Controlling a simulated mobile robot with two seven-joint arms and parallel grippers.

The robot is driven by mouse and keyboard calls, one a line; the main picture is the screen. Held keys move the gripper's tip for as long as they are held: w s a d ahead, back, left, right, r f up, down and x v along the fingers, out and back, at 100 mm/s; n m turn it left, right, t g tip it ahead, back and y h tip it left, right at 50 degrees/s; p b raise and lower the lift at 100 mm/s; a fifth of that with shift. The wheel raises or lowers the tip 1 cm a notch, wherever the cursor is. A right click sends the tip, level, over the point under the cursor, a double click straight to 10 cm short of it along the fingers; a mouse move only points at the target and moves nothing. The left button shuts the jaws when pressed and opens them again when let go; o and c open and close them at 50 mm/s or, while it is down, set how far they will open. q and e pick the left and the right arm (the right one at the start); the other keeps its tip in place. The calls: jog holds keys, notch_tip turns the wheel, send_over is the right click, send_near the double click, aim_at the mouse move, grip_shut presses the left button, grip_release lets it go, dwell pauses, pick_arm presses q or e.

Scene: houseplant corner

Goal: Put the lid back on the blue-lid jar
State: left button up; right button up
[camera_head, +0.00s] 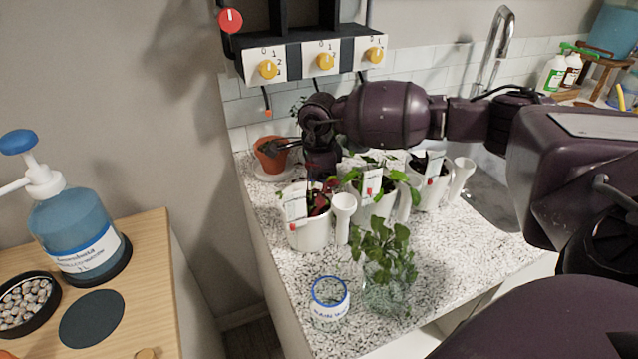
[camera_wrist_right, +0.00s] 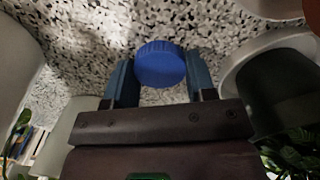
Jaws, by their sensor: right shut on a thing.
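The jar (camera_head: 329,302) is clear glass with a blue rim and a white label. It stands upright and open-topped near the front of the speckled counter. A round blue lid (camera_wrist_right: 160,63) with a ridged edge shows in the right wrist view. My right gripper (camera_wrist_right: 161,82) is shut on this lid, one finger on each side, with the speckled counter behind it. In the head view my right arm reaches across to the back of the counter, behind the white pots. The lid and fingertips are hidden there. My left gripper is not in view.
White pots with plants (camera_head: 311,229) stand mid-counter, between my right wrist and the jar. A leafy cutting in a glass (camera_head: 389,290) stands right beside the jar. A terracotta pot (camera_head: 271,155) is at the back left. A control box (camera_head: 318,58) hangs above.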

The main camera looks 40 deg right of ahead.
notch_tip(320, 180, up, 10)
jog(key=p, duration=0.1)
dwell(0.6)
